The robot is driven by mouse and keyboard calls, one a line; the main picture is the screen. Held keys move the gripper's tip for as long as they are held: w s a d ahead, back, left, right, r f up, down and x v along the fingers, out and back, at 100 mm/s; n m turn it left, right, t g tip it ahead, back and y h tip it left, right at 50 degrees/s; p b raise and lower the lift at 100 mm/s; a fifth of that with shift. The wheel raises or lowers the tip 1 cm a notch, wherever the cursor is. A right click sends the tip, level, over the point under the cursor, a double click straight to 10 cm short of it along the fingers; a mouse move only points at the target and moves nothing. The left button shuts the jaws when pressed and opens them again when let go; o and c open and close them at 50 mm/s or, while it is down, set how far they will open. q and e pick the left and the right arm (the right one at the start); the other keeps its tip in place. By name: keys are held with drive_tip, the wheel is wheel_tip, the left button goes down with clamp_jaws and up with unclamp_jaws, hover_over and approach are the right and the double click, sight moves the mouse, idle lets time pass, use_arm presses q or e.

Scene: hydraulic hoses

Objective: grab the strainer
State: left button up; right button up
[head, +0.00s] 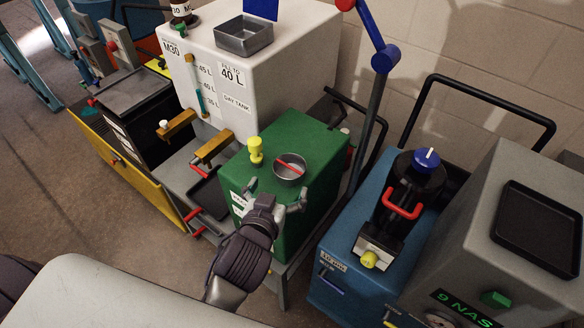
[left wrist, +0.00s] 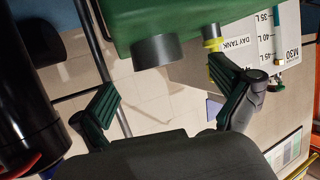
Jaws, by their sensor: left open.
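The strainer appears to be the round grey metal cup (head: 289,174) with a red bar across its open top. It stands on top of the green tank (head: 318,150). In the left wrist view a plain grey cylinder (left wrist: 160,51) on the green tank (left wrist: 180,15) looks like the same cup, seen upside down. My left gripper (head: 279,204) is open and empty, on the near side of the cup and apart from it. In the left wrist view the cup lies beyond the gap between the open fingers (left wrist: 165,105). My right gripper is not in view.
A yellow knob (head: 255,150) stands close left of the cup. The white day tank (head: 260,75) with a metal tray (head: 244,37) rises behind. A pole with a blue joint (head: 384,60) and a blue unit (head: 345,225) with a black cylinder (head: 415,178) stand to the right.

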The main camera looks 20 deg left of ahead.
sight(293, 162)
use_arm(q)
drive_tip(key=x, duration=0.3)
drive_tip(key=shift+w+d, duration=0.1)
drive_tip(key=shift+w, duration=0.2)
drive_tip(key=p+x, duration=0.1)
drive_tip(key=x, duration=0.4)
drive_tip(key=shift+d+f+p, duration=0.1)
drive_tip(key=shift+p, duration=0.25)
drive_tip(key=shift+s, duration=0.2)
drive_tip(key=shift+c, duration=1.2)
drive_tip(key=c, duration=0.9)
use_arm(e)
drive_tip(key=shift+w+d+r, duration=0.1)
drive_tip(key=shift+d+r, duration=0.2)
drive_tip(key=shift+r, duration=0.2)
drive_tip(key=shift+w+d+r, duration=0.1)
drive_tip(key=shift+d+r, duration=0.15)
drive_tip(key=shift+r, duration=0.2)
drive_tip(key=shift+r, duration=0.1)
